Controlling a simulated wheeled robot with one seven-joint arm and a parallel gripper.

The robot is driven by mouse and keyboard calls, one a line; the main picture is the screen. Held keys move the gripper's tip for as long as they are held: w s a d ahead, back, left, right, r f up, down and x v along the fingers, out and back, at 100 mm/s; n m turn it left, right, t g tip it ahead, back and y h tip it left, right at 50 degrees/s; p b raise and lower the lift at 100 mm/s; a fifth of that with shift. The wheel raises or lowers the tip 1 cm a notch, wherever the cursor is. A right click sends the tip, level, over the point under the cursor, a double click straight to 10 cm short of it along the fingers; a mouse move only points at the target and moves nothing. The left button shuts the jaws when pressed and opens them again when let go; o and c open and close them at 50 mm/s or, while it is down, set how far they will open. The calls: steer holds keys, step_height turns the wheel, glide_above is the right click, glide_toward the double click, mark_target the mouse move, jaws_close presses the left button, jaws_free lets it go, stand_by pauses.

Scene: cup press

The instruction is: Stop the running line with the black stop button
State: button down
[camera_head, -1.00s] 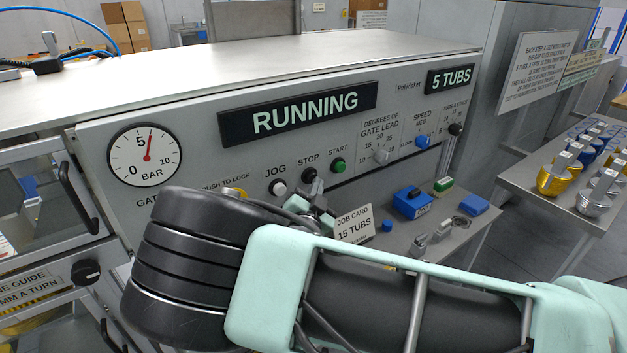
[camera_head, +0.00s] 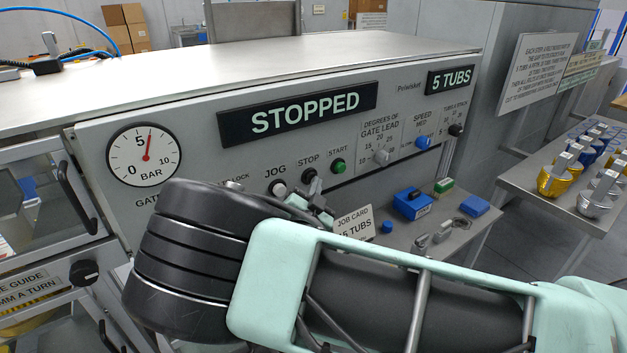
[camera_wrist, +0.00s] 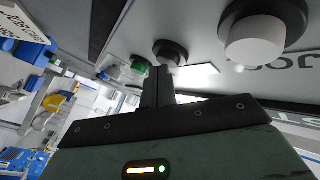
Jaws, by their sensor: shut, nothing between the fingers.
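The black stop button (camera_head: 309,176) sits on the grey panel under the word STOP, between the white jog button (camera_head: 279,188) and the green start button (camera_head: 338,166). The display (camera_head: 305,114) above reads STOPPED. My gripper (camera_head: 319,198) is just below the stop button. In the wrist view its shut, empty fingers (camera_wrist: 159,76) reach up to the edge of the black stop button (camera_wrist: 171,50); I cannot tell whether they touch it. The white jog button (camera_wrist: 258,40) is to the right there and the green button (camera_wrist: 139,64) to the left.
A job card (camera_head: 353,222) stands close to the right of my gripper. A blue box (camera_head: 411,204) and small parts lie on the shelf. Knobs for gate lead (camera_head: 381,157) and speed (camera_head: 422,143) are further right. A pressure gauge (camera_head: 146,154) is at left.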

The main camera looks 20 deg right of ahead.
steer(key=shift+s+d, duration=0.3)
steer(key=shift+s, duration=0.7)
steer(key=s, duration=0.1)
steer(key=s+d, duration=0.1)
steer(key=s, duration=0.2)
steer(key=shift+s+d, duration=0.3)
